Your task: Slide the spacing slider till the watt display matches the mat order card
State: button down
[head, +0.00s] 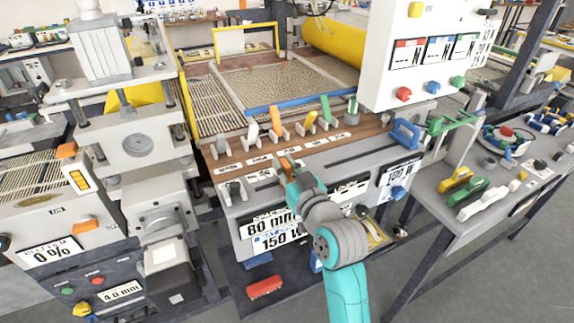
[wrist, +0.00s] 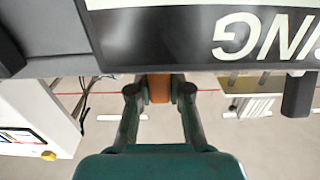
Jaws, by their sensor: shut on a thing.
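My gripper (head: 290,174) reaches over the front panel of the grey machine. It is shut on an orange slider handle (head: 285,162); the fingers hide part of the handle. In the wrist view an orange-brown block (wrist: 160,88) sits between the fingertips. Part of a label (wrist: 268,36) ending in "ING" shows upside down there. The display on the front panel reads 80 mm (head: 268,224) with 150 W (head: 277,241) beneath it. A white card (head: 400,173) on the panel's right side shows a watt figure that looks like 180 W, though its digits are small.
Several coloured levers (head: 302,124) stand along the wooden strip behind the panel. A white control box (head: 425,60) rises at the upper right. A press (head: 135,140) stands at the left. A side table (head: 500,185) at the right holds coloured handles. A red block (head: 264,287) lies low in front.

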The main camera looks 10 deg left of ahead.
jog(key=s+a, duration=0.2)
jog(key=a, duration=0.1)
jog(key=shift+s+a, duration=0.1)
jog(key=c, duration=1.1)
grip_release()
jog(key=v, duration=1.2)
